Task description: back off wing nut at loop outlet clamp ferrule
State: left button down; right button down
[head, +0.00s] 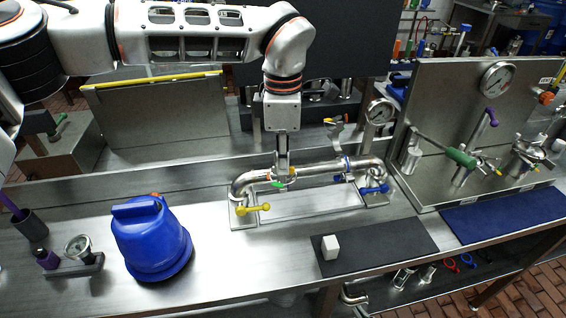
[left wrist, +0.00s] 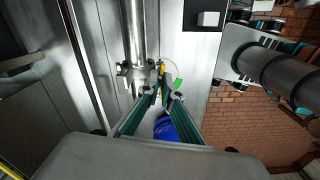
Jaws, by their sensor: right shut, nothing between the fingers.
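The horizontal steel pipe loop (head: 322,170) stands on the bench with an elbow at each end. My left gripper (head: 283,183) points down at the pipe's left end, close to the clamp there. A small green piece (head: 278,185) shows at its fingertips, possibly the wing nut. In the left wrist view the fingertips (left wrist: 165,94) are close together, with a narrow gap. The green piece (left wrist: 179,84) is just beyond the right fingertip. The clamp (left wrist: 132,72) lies left of the fingers. I cannot tell if they grip anything. My right gripper is in neither view.
A yellow valve handle (head: 255,208) is just below the gripper and blue handles (head: 374,188) are at the pipe's right end. A blue container (head: 150,238) stands left. A white cube (head: 330,246) sits on a dark mat (head: 385,246). A gauge panel (head: 470,130) rises at right.

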pick_arm(q)
jog(key=shift+n, duration=1)
jog(key=c, duration=2.3)
grip_release()
notch_tip(320, 180, up, 12)
jog(key=shift+r, duration=0.1)
jog(key=shift+s, duration=0.1)
